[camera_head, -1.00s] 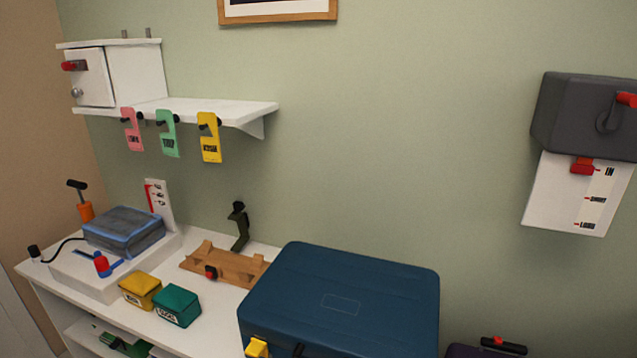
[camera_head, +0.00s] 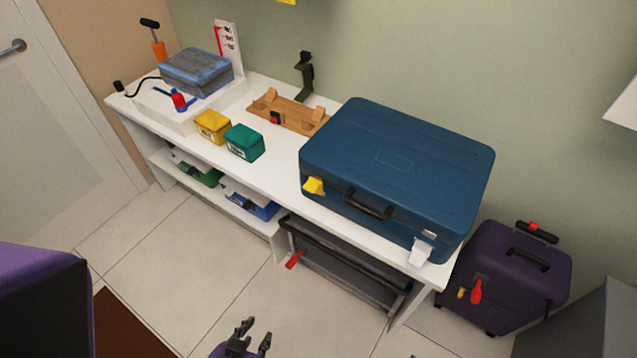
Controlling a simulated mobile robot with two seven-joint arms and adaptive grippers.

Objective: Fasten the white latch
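The white latch (camera_head: 421,252) is on the front of the large blue case (camera_head: 395,165), near its right front corner. It sits below a small pale catch plate (camera_head: 429,233) on the case and sticks outward, apart from the plate as far as I can see. The case lies closed-looking on the white bench. A yellow latch (camera_head: 314,186) is at the left of the same front side. My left gripper (camera_head: 256,335) is at the bottom edge, low over the floor, well left of and below the latch. Its fingers are apart and empty. My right gripper is out of view.
The white bench (camera_head: 281,176) also holds a yellow box (camera_head: 212,127), a green box (camera_head: 245,142) and a wooden stand (camera_head: 290,113). A purple suitcase (camera_head: 515,270) stands on the floor to the right. The floor before the bench is mostly clear.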

